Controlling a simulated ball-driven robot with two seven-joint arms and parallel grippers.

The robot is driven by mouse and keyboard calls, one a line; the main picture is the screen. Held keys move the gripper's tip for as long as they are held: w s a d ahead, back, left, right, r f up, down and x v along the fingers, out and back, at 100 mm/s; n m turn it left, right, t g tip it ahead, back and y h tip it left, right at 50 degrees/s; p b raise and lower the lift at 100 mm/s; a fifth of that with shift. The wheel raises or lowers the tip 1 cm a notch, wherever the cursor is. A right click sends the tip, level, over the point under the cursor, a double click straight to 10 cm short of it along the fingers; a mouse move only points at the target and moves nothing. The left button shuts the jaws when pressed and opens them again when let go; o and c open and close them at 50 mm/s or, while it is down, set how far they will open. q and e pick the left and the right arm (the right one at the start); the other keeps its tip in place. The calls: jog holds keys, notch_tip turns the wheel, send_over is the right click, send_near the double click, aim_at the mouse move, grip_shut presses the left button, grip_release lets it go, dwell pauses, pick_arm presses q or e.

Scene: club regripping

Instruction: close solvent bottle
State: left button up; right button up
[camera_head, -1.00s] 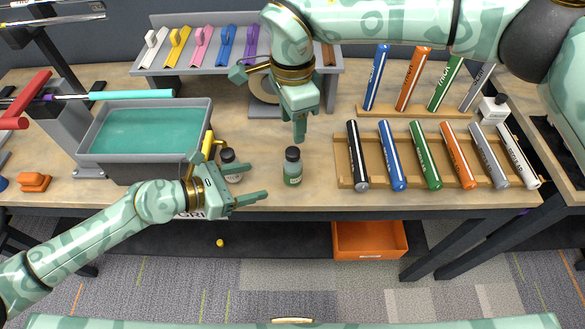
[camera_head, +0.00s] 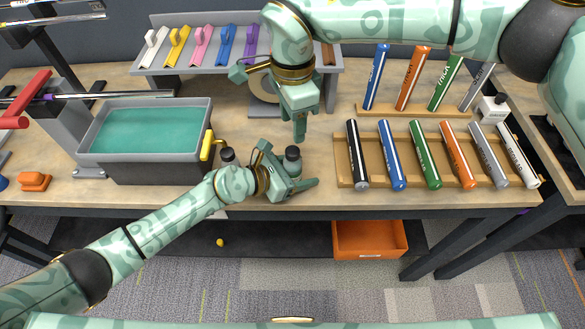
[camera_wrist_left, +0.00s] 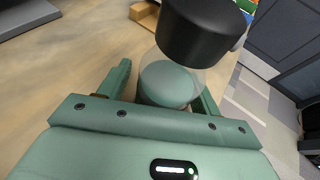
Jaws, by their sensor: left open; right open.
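A small bottle (camera_head: 293,154) with a black cap stands near the table's front edge; my left gripper hides most of its body. The left wrist view shows its black cap (camera_wrist_left: 200,30) over a clear, greenish body (camera_wrist_left: 168,85). My left gripper (camera_head: 298,172) is open, with one finger on each side of the bottle; I cannot tell whether they touch it. My right gripper (camera_head: 299,122) is open and empty, pointing down above and behind the bottle. A second dark-capped bottle (camera_head: 227,155) stands to the left, mostly hidden by my left arm.
A grey tray (camera_head: 207,112) with teal liquid stands left, a yellow handle (camera_head: 207,146) at its side. A wooden rack (camera_head: 343,165) of several coloured grips is on the right. A grey rack (camera_head: 155,70) stands behind. An orange bin (camera_head: 370,240) is below.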

aim_at(293, 150)
pick_arm(q)
grip_shut()
pick_arm(e)
jog(key=n, duration=0.4)
jog(key=shift+n, duration=0.3)
jog(key=shift+f, duration=4)
jog(key=shift+c, duration=0.3)
